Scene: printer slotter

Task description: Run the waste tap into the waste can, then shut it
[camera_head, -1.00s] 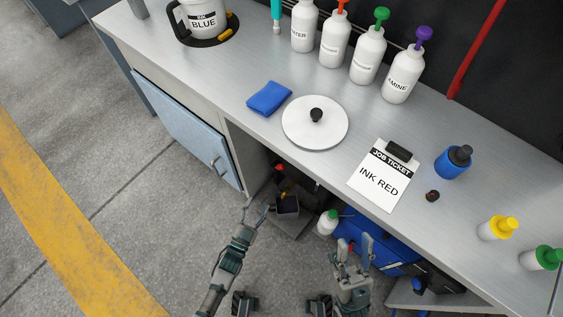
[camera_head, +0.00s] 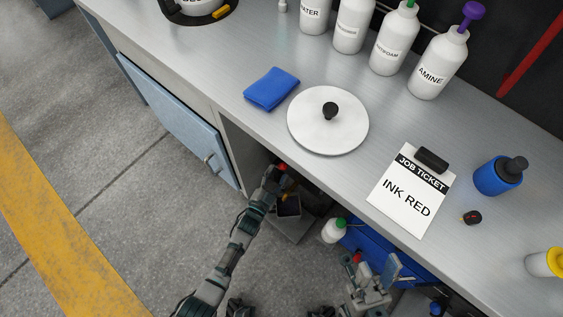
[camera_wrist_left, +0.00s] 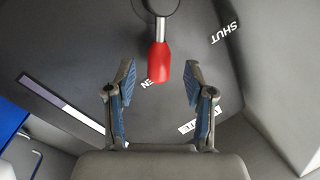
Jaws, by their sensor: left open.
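The waste tap's red handle (camera_wrist_left: 159,62) hangs between the fingertips of my left gripper (camera_wrist_left: 160,84) in the left wrist view. The gripper is open, with a gap on both sides of the handle. SHUT (camera_wrist_left: 224,33) is printed to the upper right; an OPEN label is partly hidden by the handle. In the head view my left gripper (camera_head: 276,178) reaches into the cabinet opening beside the red tap (camera_head: 283,168). A dark square container (camera_head: 288,208), apparently the waste can, stands just below. My right gripper (camera_head: 377,273) is open and empty near the bench front.
A white bottle (camera_head: 333,231) and a blue bin (camera_head: 385,253) stand under the bench right of the can. A blue cloth (camera_head: 271,89), round lid (camera_head: 327,122) and job ticket (camera_head: 408,195) lie on top.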

